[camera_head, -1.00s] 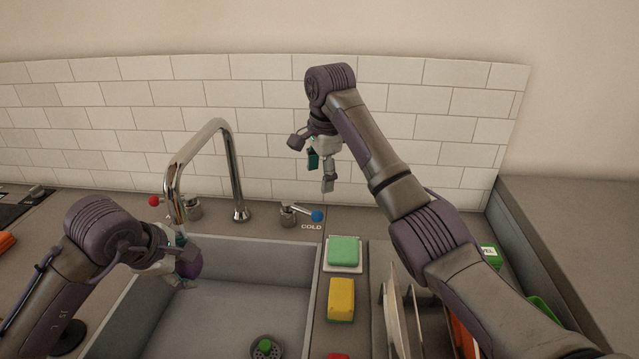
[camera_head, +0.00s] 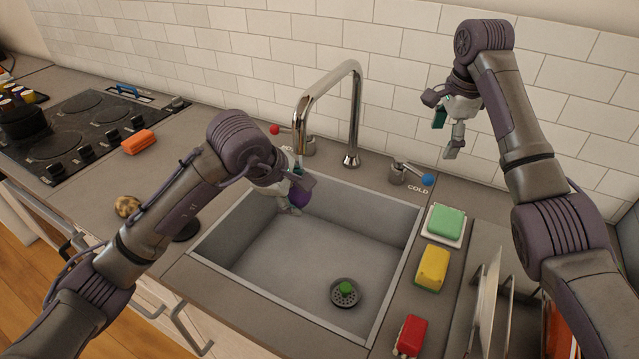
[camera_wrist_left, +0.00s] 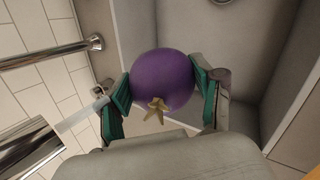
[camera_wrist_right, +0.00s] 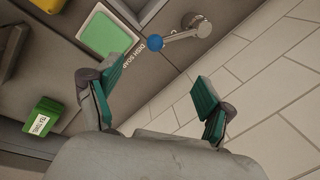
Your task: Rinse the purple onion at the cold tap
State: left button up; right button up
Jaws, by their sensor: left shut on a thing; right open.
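The purple onion (camera_head: 301,192) is between the fingers of my left gripper (camera_head: 291,190), which is shut on it over the back left of the sink. In the left wrist view the onion (camera_wrist_left: 163,80) is held at both sides by the green pads. The chrome tap (camera_head: 330,108) arches above, its spout end partly hidden by the gripper. The cold tap handle (camera_head: 410,176) has a blue knob and a COLD label right of the spout base. My right gripper (camera_head: 447,131) is open and empty, raised above and right of that handle. In the right wrist view, the handle (camera_wrist_right: 185,32) lies beyond the fingers.
The hot handle with a red knob (camera_head: 275,130) stands left of the tap. The sink (camera_head: 300,262) has a drain with a green piece (camera_head: 346,288).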

aim_at(414, 170)
jog(key=shift+o, duration=1)
jog(key=w+f+n, duration=0.1)
jog(key=f, duration=0.2)
jog(key=w+f+n, duration=0.1)
jog(key=f, duration=0.3)
jog(key=w+a+f+n, duration=0.1)
jog(key=f, duration=0.3)
jog(key=shift+w+f+n+y, duration=0.15)
jog(key=shift+f+n+y, duration=0.05)
jog(key=shift+n+y, duration=0.1)
